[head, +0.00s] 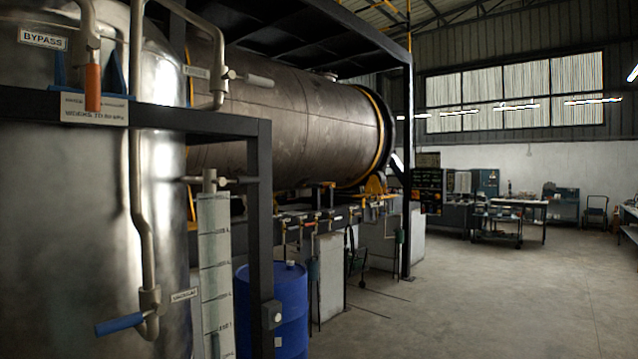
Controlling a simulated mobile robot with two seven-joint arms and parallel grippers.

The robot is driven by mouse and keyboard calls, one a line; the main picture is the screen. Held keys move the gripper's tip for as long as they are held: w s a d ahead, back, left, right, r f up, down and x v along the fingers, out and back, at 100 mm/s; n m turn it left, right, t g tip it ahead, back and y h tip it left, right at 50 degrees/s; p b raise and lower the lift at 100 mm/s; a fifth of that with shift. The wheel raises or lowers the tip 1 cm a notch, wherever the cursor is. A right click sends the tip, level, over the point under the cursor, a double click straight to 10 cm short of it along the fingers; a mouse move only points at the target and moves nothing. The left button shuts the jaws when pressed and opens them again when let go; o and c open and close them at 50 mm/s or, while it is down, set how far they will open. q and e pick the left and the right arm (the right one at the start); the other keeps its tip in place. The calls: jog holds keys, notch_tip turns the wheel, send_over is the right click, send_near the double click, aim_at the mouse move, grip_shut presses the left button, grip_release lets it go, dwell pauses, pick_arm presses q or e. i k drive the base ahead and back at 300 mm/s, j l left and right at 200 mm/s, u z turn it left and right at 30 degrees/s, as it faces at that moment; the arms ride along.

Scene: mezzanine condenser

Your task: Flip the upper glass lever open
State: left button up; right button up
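A tall gauge strip with marks (215,265) stands upright beside a shiny metal tank at the left. A small grey valve fitting (210,181) sits at its top, with a stub pointing right. Higher up, a pipe with a grey handle (258,80) sticks out roughly level to the right, next to a small tag (196,72) too blurred to read surely. I cannot tell for certain which of these is the upper glass lever, or whether it is open or shut. Neither of my grippers is in view.
An orange handle (92,88) hangs down near a BYPASS sign (42,39). A blue handle (120,323) points left on the lower pipe. A dark steel frame (265,215) crosses in front of the tank. A blue drum (289,305) stands behind it.

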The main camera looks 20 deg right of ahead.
aim_at(238, 181)
jog(key=z, duration=0.1)
jog(key=i+u, duration=0.1)
jog(key=u, duration=0.75)
jog(key=i+l+u, duration=0.35)
jog(key=l+u, duration=0.15)
jog(key=i+l+u, duration=0.1)
jog(key=l+u, duration=0.15)
jog(key=l, duration=0.2)
jog(key=i+l, duration=0.15)
jog(key=l, duration=0.25)
jog(key=i+l+u, duration=0.1)
jog(key=l, duration=0.35)
